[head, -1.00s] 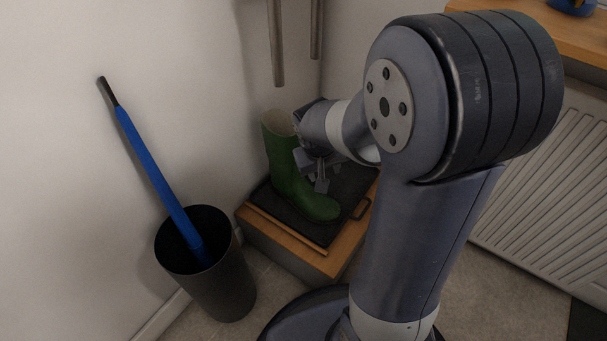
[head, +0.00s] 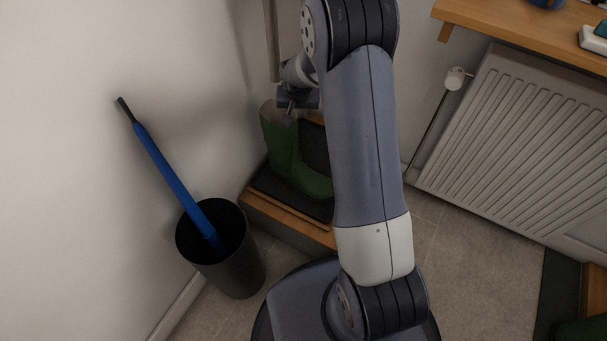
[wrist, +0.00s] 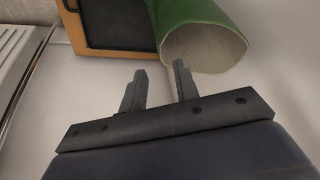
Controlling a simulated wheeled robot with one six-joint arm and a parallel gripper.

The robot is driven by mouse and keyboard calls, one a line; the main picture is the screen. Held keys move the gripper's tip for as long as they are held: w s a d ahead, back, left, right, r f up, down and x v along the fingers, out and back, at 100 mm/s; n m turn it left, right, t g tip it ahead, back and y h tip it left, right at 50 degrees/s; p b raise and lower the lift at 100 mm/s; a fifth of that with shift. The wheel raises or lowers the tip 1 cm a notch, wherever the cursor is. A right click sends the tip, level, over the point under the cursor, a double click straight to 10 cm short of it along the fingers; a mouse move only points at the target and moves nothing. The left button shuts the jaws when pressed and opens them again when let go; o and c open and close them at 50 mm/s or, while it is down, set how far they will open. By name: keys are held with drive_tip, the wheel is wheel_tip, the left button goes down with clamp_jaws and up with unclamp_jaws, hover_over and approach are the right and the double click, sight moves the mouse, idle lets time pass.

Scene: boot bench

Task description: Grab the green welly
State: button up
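The green welly (head: 280,140) stands upright on the dark tray of a low wooden bench in the corner, toe pointing right. My gripper (head: 290,105) is up at the top of its shaft in the head view, partly hidden by my arm. In the wrist view my gripper (wrist: 158,80) has its two fingers apart with nothing between them. The welly (wrist: 188,12) shows beyond the fingertips at the top, its pale open mouth facing the camera. The right fingertip is close to the rim; I cannot tell whether they touch.
A black bin (head: 246,265) holding a blue umbrella (head: 165,172) stands left of the bench (head: 285,220). A white radiator (head: 520,150) and a wooden shelf (head: 520,32) are at right. Another green thing (head: 580,330) shows at the lower right corner. Floor between is clear.

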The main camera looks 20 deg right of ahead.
drive_tip(key=x, duration=0.3)
drive_tip(key=b+x, duration=0.1)
drive_tip(key=x, duration=0.1)
drive_tip(key=shift+s+f, duration=0.1)
drive_tip(key=shift+f, duration=0.4)
drive_tip(key=shift+c, duration=0.5)
clamp_jaws()
idle(0.5)
